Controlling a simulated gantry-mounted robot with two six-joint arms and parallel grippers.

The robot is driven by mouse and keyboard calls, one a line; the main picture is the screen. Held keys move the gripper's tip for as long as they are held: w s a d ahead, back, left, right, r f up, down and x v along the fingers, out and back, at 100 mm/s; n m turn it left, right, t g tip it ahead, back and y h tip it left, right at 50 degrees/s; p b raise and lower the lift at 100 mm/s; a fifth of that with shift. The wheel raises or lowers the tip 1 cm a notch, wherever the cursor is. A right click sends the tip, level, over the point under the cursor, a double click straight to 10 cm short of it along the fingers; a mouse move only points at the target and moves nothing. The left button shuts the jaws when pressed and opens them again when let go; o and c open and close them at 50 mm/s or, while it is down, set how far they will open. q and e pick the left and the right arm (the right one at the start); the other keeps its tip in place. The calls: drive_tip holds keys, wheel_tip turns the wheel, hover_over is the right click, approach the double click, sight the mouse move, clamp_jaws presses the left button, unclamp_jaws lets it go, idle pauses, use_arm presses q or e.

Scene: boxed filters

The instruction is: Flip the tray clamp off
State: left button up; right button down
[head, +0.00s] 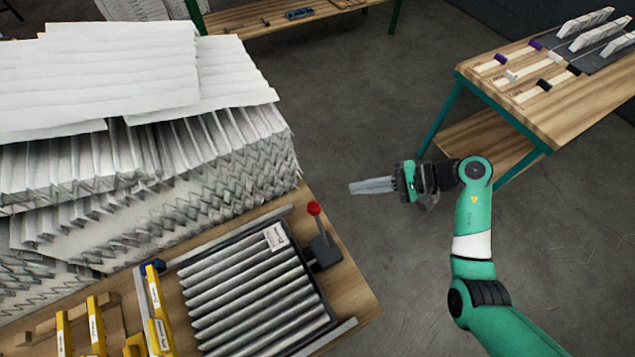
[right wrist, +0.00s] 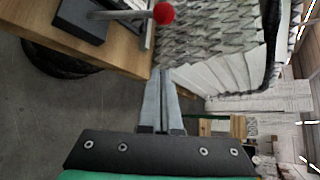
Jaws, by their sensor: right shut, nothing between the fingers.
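The tray clamp (head: 324,249) is a dark block with an upright lever ending in a red ball knob (head: 314,208). My left gripper is not in view.
Tall stacks of white pleated filters (head: 150,130) stand behind the tray. Yellow tools (head: 158,320) lie left of it. Another wooden table (head: 540,85) with filter parts stands at the right. The floor between the tables is clear.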

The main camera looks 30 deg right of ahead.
sight(321, 227)
drive_tip(key=w+a+f+p, duration=0.1)
drive_tip(key=w+a+f, duration=0.1)
drive_tip(key=a, duration=0.6)
drive_tip(key=shift+a, duration=0.4)
idle(0.5)
